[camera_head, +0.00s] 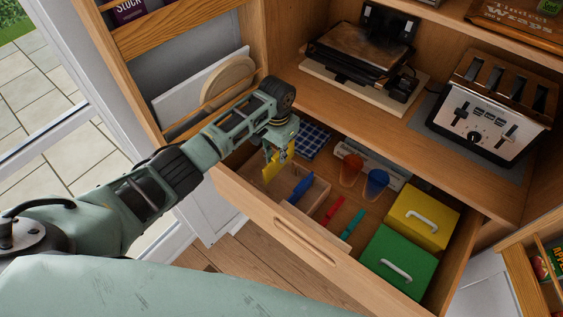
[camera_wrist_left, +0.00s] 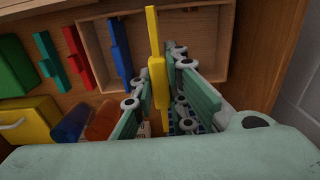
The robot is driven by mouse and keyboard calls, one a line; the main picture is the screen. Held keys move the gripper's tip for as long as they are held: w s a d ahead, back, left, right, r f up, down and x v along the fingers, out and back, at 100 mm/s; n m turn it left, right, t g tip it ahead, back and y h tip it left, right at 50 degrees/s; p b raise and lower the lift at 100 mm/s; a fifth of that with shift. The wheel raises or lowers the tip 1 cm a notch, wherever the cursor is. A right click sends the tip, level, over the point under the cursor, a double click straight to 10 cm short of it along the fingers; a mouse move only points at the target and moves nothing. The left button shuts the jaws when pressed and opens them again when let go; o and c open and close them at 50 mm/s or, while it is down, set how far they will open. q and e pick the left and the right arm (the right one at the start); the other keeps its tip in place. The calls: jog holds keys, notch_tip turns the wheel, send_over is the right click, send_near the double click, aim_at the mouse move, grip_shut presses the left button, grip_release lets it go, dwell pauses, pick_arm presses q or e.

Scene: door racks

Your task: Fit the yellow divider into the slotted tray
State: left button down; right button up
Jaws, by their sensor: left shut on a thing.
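My left gripper (camera_head: 279,150) is shut on the yellow divider (camera_head: 272,170), which hangs upright below it. In the left wrist view, the yellow divider (camera_wrist_left: 157,75) sits between the fingers (camera_wrist_left: 166,92), and one end reaches over the tray. The slotted tray (camera_wrist_left: 229,45) is a light wooden box in the open drawer; it also shows in the head view (camera_head: 319,202). A blue divider (camera_head: 301,188) is in the tray, left of the yellow one in the wrist view (camera_wrist_left: 121,55). I cannot tell whether the yellow divider touches the tray; the slots are not clear. My right gripper is not in view.
Red (camera_head: 333,209) and teal (camera_head: 352,224) pieces lie on the drawer floor beside the tray. Orange (camera_head: 350,170) and blue (camera_head: 376,183) cups and yellow (camera_head: 420,218) and green (camera_head: 398,262) boxes share the drawer. A toaster (camera_head: 487,113) stands on the counter above.

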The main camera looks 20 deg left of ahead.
pick_arm(q)
jog(key=shift+s+a+r, duration=0.1)
jog(key=shift+s+r, duration=0.1)
jog(key=shift+r, duration=0.15)
jog(key=shift+w, duration=0.15)
jog(key=shift+w+d+f, duration=0.1)
jog(key=shift+w+d, duration=0.45)
jog(key=shift+d, duration=0.15)
jog(key=shift+p, duration=0.4)
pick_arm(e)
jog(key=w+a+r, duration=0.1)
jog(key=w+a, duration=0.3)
pick_arm(q)
jog(key=shift+s+a+f+b, duration=0.15)
jog(key=shift+a+f+b, duration=0.1)
jog(key=shift+f+b, duration=0.15)
notch_tip(320, 180, down, 5)
jog(key=b, duration=0.3)
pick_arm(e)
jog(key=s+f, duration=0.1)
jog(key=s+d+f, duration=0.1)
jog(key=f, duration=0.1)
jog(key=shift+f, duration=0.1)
pick_arm(q)
jog(key=shift+p, duration=0.35)
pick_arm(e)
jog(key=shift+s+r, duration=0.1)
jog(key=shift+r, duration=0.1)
